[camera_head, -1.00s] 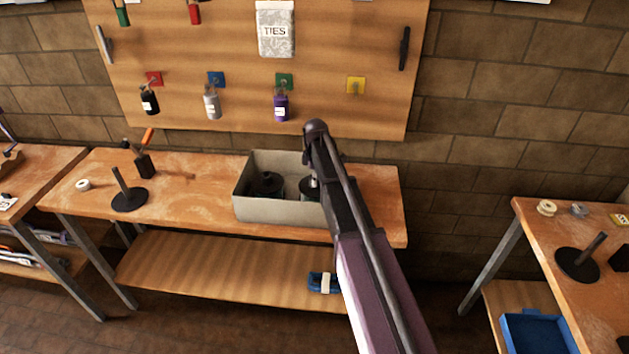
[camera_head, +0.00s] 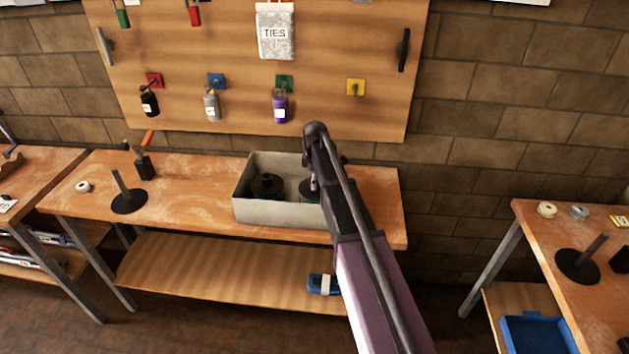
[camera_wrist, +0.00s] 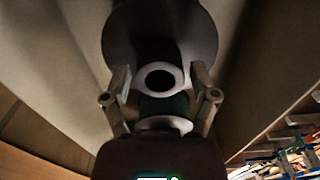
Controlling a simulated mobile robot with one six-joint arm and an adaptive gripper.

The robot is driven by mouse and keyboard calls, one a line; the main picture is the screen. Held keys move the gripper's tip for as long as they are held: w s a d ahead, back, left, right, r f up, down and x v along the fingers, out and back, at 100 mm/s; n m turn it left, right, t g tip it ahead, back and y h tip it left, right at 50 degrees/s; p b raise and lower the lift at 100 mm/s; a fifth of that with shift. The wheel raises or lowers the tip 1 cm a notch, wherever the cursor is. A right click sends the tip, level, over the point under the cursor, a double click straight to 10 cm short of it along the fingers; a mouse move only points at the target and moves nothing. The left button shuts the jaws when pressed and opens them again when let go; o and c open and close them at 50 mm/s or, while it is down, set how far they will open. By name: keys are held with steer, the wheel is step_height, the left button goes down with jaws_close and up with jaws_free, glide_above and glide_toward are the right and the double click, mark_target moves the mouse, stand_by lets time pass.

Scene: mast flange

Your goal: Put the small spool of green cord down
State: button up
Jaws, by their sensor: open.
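The small spool of green cord (camera_wrist: 165,105) shows in the wrist view, with pale end flanges and a dark centre hole. My gripper (camera_wrist: 160,80) is open, with one finger on each side of the spool; I cannot tell whether either finger touches it. A dark round disc (camera_wrist: 160,28) lies just beyond the spool. In the head view my arm reaches over the grey bin (camera_head: 283,212) on the middle bench and hides the gripper and most of the spool.
A black round piece (camera_head: 267,186) stands in the bin's left part. The bin's walls are close around my gripper.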

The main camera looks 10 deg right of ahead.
step_height(320, 180, up, 12)
steer(key=p, duration=1.2)
steer(key=shift+r, duration=0.1)
stand_by(0.7)
steer(key=s+a+m, duration=0.1)
steer(key=s+m, duration=1.3)
steer(key=s, duration=1.5)
step_height(320, 180, down, 5)
steer(key=b, duration=0.4)
steer(key=shift+a+r+b, duration=0.1)
steer(key=shift+r+b, duration=0.1)
steer(key=shift+b, duration=0.1)
